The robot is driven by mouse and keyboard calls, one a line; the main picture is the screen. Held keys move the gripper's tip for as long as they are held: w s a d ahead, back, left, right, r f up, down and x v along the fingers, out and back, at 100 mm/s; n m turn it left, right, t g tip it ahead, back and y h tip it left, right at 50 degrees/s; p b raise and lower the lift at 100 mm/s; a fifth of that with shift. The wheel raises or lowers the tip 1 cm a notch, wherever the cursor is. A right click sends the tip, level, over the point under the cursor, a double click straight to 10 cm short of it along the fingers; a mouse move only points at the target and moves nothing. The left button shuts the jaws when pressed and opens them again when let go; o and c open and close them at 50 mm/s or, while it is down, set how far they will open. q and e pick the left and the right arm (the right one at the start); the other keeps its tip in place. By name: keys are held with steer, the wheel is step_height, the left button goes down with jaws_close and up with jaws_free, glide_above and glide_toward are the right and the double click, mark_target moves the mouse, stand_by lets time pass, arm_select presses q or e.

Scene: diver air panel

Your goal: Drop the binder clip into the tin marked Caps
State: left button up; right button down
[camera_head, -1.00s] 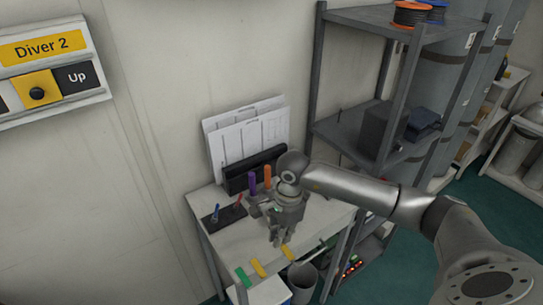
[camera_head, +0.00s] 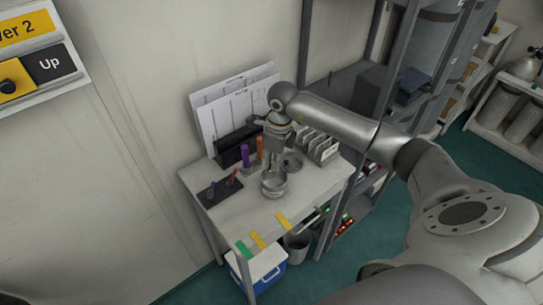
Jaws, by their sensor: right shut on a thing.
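My right gripper (camera_head: 270,166) points down over the table (camera_head: 240,213), just above and behind an open round metal tin (camera_head: 273,188). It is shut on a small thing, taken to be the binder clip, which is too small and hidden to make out. A second round tin (camera_head: 292,164) stands behind and to the right, partly covered by the gripper. No marking can be read on either tin, so I cannot tell which is Caps. My left gripper is not in view.
Purple (camera_head: 245,156) and orange markers stand behind. A white slotted rack (camera_head: 322,150) is at right. Coloured tape strips mark the front edge. Grey shelving (camera_head: 345,85) rises behind right.

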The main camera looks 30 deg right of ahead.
step_height(320, 180, down, 2)
steer(key=shift+f+b, duration=0.2)
steer(key=shift+b, duration=0.2)
steer(key=c, duration=1.5)
jaws_free()
steer(key=shift+r, duration=0.1)
steer(key=r, duration=0.8)
steer(key=s+d+r, duration=0.1)
steer(key=r, duration=0.2)
steer(key=shift+r, duration=0.4)
